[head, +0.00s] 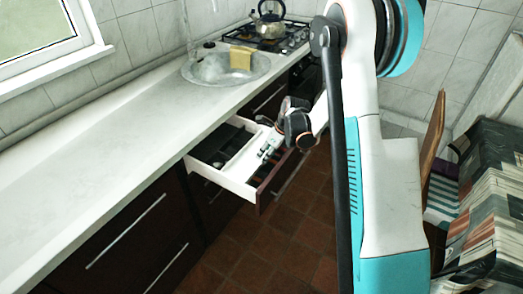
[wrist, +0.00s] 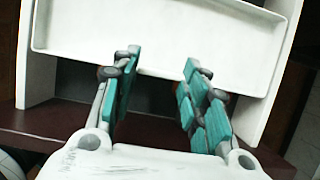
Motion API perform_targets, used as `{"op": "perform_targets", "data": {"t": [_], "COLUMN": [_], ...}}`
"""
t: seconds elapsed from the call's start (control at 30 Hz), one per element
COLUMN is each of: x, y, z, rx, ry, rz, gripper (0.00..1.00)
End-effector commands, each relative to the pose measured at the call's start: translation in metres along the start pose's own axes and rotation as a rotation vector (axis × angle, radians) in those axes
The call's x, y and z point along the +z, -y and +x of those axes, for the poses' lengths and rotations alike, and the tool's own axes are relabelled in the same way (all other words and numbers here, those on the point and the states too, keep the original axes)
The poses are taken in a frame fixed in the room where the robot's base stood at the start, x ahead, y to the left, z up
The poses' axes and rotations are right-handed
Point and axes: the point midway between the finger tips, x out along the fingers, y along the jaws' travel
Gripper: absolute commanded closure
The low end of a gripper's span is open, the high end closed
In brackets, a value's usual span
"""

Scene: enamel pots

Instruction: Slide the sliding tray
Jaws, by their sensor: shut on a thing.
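The sliding tray (wrist: 160,30) is a shallow white tray with a raised rim, filling the top of the wrist view. It sits between the white side walls of the pulled-out drawer (head: 238,188). In the head view the tray (head: 243,163) shows as a pale piece across the drawer. My gripper (wrist: 160,62) is at the tray's near edge, its teal-padded fingers spaced apart and shut on the tray. The exact contact is hard to see. In the head view my gripper (head: 272,146) is over the drawer, partly blending with the pale tray.
The dark drawer front (wrist: 40,128) lies below my fingers. The white countertop (head: 110,150) runs above the drawer, with a sink (head: 205,72), a sponge-like yellow block (head: 241,57) and a kettle (head: 270,25) on the stove.

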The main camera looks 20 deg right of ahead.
Motion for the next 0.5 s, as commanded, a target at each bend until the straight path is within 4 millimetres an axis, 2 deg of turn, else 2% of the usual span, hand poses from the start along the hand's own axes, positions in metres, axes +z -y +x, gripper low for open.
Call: {"op": "perform_targets", "data": {"t": [0.3, 0.33, 0.4, 0.5], "x": [-0.0007, -0.0007, -0.0006, -0.0005], "y": [-0.0002, -0.0002, -0.0002, -0.0002], "z": [-0.0002, -0.0002, -0.0001, -0.0001], "rx": [0.000, 0.000, 0.000, 0.000], "ry": [0.000, 0.000, 0.000, 0.000], "rz": [0.000, 0.000, 0.000, 0.000], "gripper": [1.00, 0.54, 0.39, 0.38]}}
